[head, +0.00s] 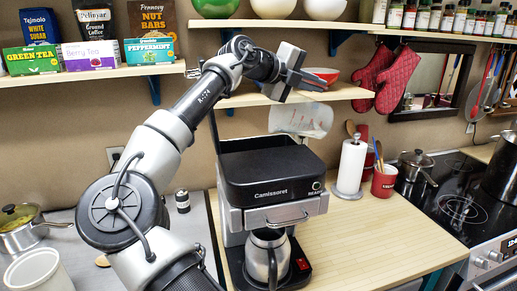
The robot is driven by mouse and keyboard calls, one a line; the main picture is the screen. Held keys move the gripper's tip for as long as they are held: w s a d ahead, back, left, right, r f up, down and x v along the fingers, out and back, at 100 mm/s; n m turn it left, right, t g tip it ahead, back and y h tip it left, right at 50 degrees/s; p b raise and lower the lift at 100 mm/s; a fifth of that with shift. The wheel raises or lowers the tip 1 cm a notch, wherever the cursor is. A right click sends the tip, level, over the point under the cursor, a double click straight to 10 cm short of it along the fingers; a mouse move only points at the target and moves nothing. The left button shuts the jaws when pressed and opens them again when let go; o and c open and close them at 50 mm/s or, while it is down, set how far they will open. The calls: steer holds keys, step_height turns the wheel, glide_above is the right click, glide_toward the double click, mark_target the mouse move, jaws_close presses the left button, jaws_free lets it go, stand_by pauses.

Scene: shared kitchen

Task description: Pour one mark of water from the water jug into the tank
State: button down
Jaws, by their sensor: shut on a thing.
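The water jug (312,121) is a clear, see-through vessel with faint reddish marks on its side. It is tilted, above the back right part of the black coffee machine (262,172). My gripper (291,88) is just above the jug, in front of the small shelf, and is shut on it; the exact grip is hard to make out. The tank's opening is not visible behind the machine's top. I cannot tell the water level or whether water is flowing. A steel carafe (265,257) stands in the machine's lower bay.
Oven mitts (389,78) hang at right. A paper towel roll (351,165) and a red utensil crock (384,182) stand right of the machine. The counter's front right (385,235) is clear.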

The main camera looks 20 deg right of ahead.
steer(key=shift+w+a+h+b, duration=0.15)
steer(key=shift+a+h+b, duration=0.35)
steer(key=shift+a+b, duration=0.45)
steer(key=shift+a+r, duration=0.15)
steer(key=shift+a, duration=0.05)
steer(key=shift+w+a+n+h+b, duration=0.1)
steer(key=shift+a+n+h+b, duration=0.4)
steer(key=shift+a, duration=0.4)
stand_by(0.5)
